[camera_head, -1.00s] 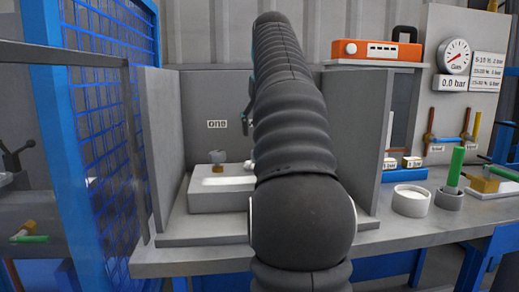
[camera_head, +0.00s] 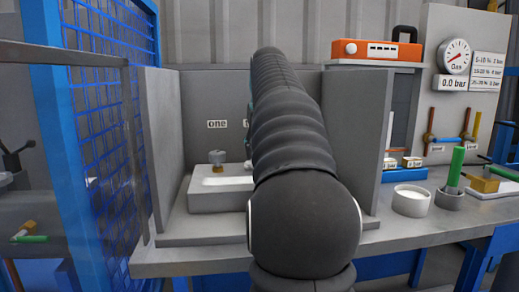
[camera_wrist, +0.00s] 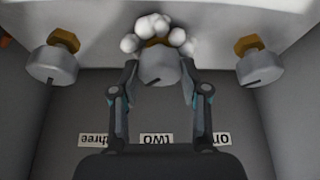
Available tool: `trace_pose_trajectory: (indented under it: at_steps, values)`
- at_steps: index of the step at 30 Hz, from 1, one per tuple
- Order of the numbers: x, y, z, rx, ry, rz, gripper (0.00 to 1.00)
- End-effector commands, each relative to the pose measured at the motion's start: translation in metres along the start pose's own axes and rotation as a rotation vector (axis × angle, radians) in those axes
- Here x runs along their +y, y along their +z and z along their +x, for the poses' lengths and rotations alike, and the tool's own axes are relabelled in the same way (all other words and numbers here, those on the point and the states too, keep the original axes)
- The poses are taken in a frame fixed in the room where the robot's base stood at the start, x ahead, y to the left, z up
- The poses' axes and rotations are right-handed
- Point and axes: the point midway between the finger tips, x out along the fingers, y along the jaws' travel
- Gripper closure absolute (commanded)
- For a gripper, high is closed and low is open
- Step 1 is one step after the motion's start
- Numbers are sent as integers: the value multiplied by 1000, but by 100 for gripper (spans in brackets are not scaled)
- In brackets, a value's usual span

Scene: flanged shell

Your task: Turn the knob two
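Knob two (camera_wrist: 160,68) is a grey round knob on a brass stem, in the middle of the wrist view above the upside-down label "two" (camera_wrist: 157,139). White round blobs (camera_wrist: 153,25) cluster around its stem. My gripper (camera_wrist: 159,72) straddles the knob, one finger on each side. The fingers look open, with a thin gap at the left; contact at the right is unclear. In the head view my dark arm hides knob two and the gripper.
Knob three (camera_wrist: 52,66) stands left and knob one (camera_wrist: 259,66) right in the wrist view. Knob one (camera_head: 217,158) also shows on the pale block (camera_head: 215,198) in the head view. Grey side panels (camera_head: 162,150) flank the bay. A blue mesh fence (camera_head: 100,130) stands left.

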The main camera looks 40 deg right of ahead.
Motion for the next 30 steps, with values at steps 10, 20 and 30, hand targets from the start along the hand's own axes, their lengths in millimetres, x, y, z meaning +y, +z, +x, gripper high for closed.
trace_pose_trajectory:
  at_steps: [10,20,30]
  values:
    - [0,0,0,-1,5,13,91]
    - [-2,0,1,-1,65,156,91]
    - [-4,0,2,-2,180,435,91]
